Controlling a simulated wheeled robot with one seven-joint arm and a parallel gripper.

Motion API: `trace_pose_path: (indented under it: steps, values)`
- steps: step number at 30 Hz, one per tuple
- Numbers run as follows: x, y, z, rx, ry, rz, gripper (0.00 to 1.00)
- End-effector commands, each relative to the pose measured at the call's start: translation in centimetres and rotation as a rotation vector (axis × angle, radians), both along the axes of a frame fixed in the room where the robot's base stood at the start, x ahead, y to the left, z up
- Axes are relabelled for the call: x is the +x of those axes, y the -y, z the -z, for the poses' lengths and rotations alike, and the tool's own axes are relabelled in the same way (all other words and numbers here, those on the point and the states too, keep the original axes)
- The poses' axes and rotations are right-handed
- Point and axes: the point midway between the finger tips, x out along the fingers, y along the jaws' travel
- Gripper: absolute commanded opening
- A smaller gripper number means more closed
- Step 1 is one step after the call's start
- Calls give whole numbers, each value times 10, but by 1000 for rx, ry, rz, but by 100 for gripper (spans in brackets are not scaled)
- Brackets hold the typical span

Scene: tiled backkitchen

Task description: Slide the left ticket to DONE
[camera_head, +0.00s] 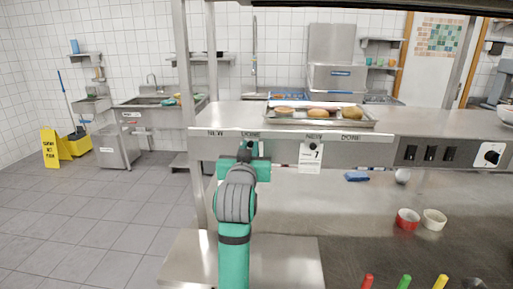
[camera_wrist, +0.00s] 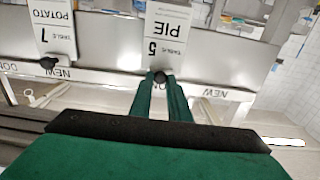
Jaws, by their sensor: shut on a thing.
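My gripper (camera_head: 248,150) is at the front of the steel shelf, just under the left DONE label (camera_head: 250,134). In the wrist view, which is upside down, its green fingers (camera_wrist: 161,82) are shut on the dark knob (camera_wrist: 160,76) of the left ticket. That white ticket (camera_wrist: 168,35) reads PIE, table 5. The knob is in line with the partly covered DONE label, away from the left NEW label (camera_head: 215,133). My arm hides this ticket in the head view. The right ticket (camera_head: 310,157), POTATO, table 7, hangs under the right NEW label (camera_head: 313,136).
A tray of food (camera_head: 322,117) stands on the shelf above. Black switches (camera_head: 430,153) and a dial (camera_head: 490,155) are to the right.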

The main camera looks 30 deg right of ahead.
Motion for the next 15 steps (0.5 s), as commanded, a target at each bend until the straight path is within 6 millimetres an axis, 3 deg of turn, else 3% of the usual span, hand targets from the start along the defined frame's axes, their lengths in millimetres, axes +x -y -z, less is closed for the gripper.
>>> trace_pose_path:
  steps: [10, 11, 12, 15]
  values:
    - [-2, 2, 2, 2, -3, 4, 0]
    - [-2, 2, 2, 2, -3, 4, 23]
    - [-2, 2, 2, 2, -3, 4, 33]
    - [-1, 0, 1, 2, -2, 2, 35]
